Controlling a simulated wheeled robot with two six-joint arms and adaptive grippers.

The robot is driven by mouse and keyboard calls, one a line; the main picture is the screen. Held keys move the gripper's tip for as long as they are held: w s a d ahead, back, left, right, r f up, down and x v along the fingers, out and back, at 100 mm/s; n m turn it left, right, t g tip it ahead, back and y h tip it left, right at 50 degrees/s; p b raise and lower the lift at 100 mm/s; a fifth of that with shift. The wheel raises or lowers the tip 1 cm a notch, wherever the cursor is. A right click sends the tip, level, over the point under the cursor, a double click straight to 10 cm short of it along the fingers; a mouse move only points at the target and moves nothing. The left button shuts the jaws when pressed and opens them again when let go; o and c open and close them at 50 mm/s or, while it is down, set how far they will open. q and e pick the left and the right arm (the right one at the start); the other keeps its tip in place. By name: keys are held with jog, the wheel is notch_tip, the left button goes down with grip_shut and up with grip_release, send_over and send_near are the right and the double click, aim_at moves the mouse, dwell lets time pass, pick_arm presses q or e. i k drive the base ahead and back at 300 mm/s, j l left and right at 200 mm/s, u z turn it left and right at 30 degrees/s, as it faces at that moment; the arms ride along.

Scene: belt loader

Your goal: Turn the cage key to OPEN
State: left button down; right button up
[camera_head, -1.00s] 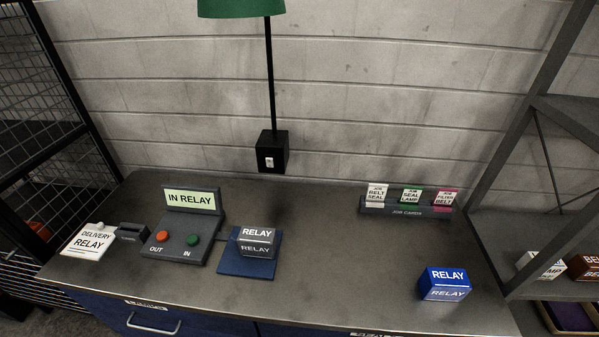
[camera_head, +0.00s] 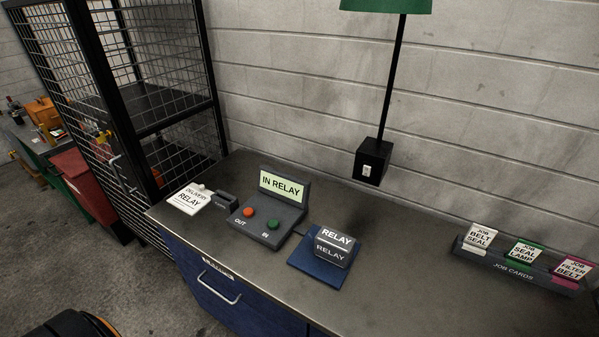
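The black wire-mesh cage (camera_head: 212,80) stands at the left, against the wall and beside the counter. A small yellow piece (camera_head: 103,137), possibly the key, shows on the cage's front frame. It is too small for me to read its position or any OPEN marking. The cage front looks closed. Neither of my grippers is in view.
The counter (camera_head: 400,265) holds the IN RELAY button box (camera_head: 262,232), a RELAY box (camera_head: 333,247) on a blue pad, a DELIVERY RELAY card (camera_head: 188,200) and a job card rack (camera_head: 510,262). Floor (camera_head: 60,265) before the cage is free.

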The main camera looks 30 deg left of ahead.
aim_at(100, 137)
jog(key=u, duration=2.2)
jog(key=i+j, duration=0.25)
jog(key=i+j+z, duration=0.15)
jog(key=j, duration=0.3)
jog(key=i+j, duration=0.25)
jog(key=j, duration=0.15)
jog(key=i+j+z, duration=0.15)
jog(key=j, duration=0.25)
jog(key=i+j, duration=0.3)
jog(key=j+z, duration=0.05)
jog(key=j, duration=0.05)
